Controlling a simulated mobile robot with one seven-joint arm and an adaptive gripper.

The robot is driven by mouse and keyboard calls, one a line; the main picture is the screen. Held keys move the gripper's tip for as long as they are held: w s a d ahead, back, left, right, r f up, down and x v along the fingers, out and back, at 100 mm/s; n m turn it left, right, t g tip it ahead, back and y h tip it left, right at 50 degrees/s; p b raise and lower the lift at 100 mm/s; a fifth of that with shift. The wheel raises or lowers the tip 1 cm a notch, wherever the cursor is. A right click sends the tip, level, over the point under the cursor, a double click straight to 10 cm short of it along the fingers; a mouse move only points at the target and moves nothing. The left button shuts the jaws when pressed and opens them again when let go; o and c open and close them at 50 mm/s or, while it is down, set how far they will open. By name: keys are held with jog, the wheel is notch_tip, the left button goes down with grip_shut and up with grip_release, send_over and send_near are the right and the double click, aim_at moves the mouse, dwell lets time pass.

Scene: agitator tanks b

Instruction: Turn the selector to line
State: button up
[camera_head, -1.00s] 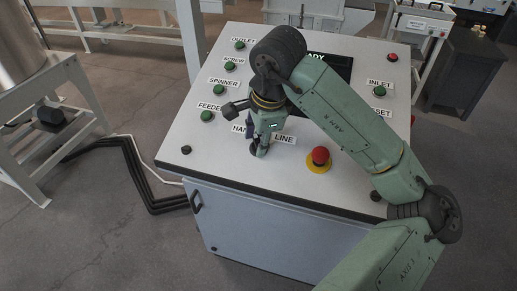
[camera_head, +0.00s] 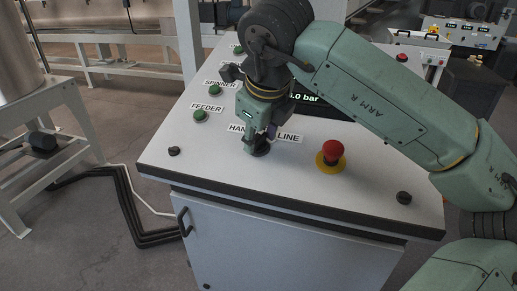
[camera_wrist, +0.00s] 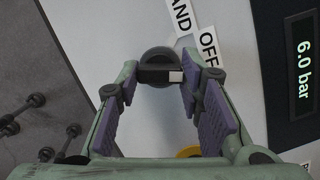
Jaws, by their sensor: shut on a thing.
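The selector is a black round knob with a bar handle and a white mark on one end. It shows in the wrist view (camera_wrist: 158,62), and its lower edge shows in the head view (camera_head: 260,149). In the wrist view the white mark points right, toward the OFF label (camera_wrist: 211,52). My gripper (camera_wrist: 160,78) is shut on the selector, with a purple-padded finger on either side. In the head view my gripper (camera_head: 262,138) points down at the panel and hides most of the knob. The LINE label (camera_head: 288,137) lies right of it and the HAND label (camera_head: 236,128) left.
A red emergency button (camera_head: 332,152) on a yellow ring stands right of the selector. Green buttons, one by the FEEDER label (camera_head: 206,107), stand at the left. A dark screen (camera_wrist: 300,65) reads 6.0 bar. My arm covers the panel's upper right.

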jog(key=m+b, duration=0.3)
jog(key=m, duration=0.2)
jog(key=shift+s+f+t+h+b, duration=0.1)
jog(key=shift+t+h+b, duration=0.2)
jog(key=shift+h+b, duration=0.1)
jog(key=o, duration=1.2)
jog(key=shift+c, duration=0.2)
jog(key=v, duration=0.7)
jog(key=shift+r, duration=0.25)
jog(key=shift+s, duration=0.15)
